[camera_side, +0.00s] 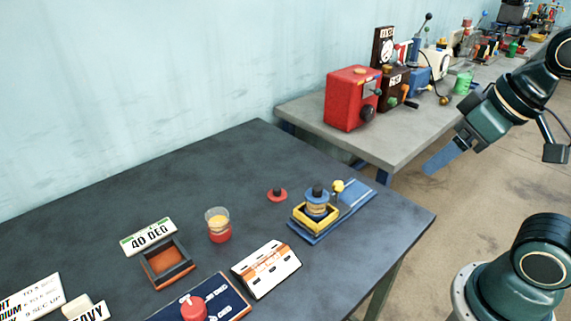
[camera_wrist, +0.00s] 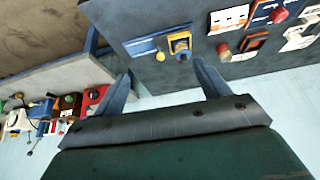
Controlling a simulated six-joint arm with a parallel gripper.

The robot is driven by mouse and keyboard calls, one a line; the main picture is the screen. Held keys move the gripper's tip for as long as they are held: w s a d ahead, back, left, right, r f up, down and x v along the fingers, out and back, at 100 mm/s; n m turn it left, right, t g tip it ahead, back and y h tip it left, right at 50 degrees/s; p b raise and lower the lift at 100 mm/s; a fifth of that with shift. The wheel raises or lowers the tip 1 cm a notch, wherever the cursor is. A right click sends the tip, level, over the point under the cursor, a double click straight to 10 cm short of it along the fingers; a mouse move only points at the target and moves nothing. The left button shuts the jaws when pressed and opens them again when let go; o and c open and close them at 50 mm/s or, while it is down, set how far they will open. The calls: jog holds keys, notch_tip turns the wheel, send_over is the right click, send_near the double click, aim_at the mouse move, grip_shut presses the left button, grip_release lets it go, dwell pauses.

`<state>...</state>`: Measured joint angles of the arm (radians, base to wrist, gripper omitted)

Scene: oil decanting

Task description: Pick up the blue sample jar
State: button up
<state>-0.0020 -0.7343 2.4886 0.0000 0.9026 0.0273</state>
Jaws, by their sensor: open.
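The blue sample jar (camera_side: 317,207) stands upright with a blue lid and a dark knob. It sits inside a yellow square holder (camera_side: 301,222) on a blue base (camera_side: 355,199) near the right end of the dark table. In the wrist view the jar (camera_wrist: 181,46) shows small near the top. My gripper (camera_side: 440,160) is in the air to the right of the table, well away from the jar. In the wrist view its two blue fingers (camera_wrist: 160,84) are spread wide with nothing between them.
A yellow knob (camera_side: 338,186) rises beside the jar. A red-based glass jar (camera_side: 218,226), a red disc (camera_side: 277,195), an orange-and-black tray (camera_side: 167,264) and a white sign block (camera_side: 265,269) share the dark table. A grey bench (camera_side: 395,145) with machines stands behind.

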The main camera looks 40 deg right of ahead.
jog(key=w+a+m+g, duration=0.2)
jog(key=w+m+g, duration=0.1)
jog(key=w+m, duration=0.7)
jog(key=m+g, duration=0.3)
jog(key=m, duration=0.5)
send_over(318, 187)
notch_tip(318, 187, down, 6)
jog(key=shift+w+d+f, duration=0.1)
jog(key=shift+w+f, duration=0.05)
jog(key=shift+f, duration=0.05)
jog(key=shift+f, duration=0.1)
jog(key=shift+f, duration=4.2)
jog(key=shift+f, duration=2.55)
